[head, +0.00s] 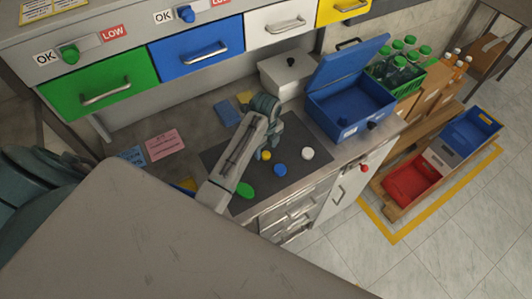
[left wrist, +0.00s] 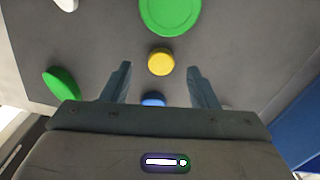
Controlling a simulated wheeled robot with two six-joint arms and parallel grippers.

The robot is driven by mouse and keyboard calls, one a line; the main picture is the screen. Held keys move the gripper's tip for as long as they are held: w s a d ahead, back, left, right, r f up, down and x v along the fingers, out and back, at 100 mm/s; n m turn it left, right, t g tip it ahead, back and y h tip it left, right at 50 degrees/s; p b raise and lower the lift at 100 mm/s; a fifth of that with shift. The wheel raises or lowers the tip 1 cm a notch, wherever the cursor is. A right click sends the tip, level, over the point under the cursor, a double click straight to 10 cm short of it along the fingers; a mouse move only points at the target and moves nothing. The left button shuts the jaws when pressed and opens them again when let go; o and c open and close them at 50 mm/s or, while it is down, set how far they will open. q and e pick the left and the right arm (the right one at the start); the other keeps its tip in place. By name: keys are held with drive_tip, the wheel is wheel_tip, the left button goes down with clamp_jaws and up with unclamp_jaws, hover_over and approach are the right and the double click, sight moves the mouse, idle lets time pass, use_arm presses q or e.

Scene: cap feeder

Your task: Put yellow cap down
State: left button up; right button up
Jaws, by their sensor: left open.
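The small round yellow cap (head: 265,155) lies on the dark grey mat (head: 222,152), beside the wrist of my left arm. In the left wrist view the yellow cap (left wrist: 161,62) shows midway between the fingertips of my left gripper (left wrist: 160,72). Those fingers are apart, with a gap on both sides of the cap. In the head view my left gripper (head: 271,142) points down over the mat, its fingertips mostly hidden by the arm. My right gripper is not in view.
A blue cap (head: 280,170), a white cap (head: 307,153) and a green cap (head: 244,190) lie on the mat. A large green cap (left wrist: 170,14) is just beyond the yellow one. An open blue box (head: 345,112) stands right; drawers (head: 100,88) line the back.

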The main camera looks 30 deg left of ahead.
sight(266, 156)
use_arm(q)
drive_tip(key=shift+f, duration=1.35)
drive_tip(key=shift+d, duration=0.1)
drive_tip(key=c, duration=1.1)
clamp_jaws()
drive_tip(key=shift+w+r, duration=0.1)
drive_tip(key=shift+r, duration=0.05)
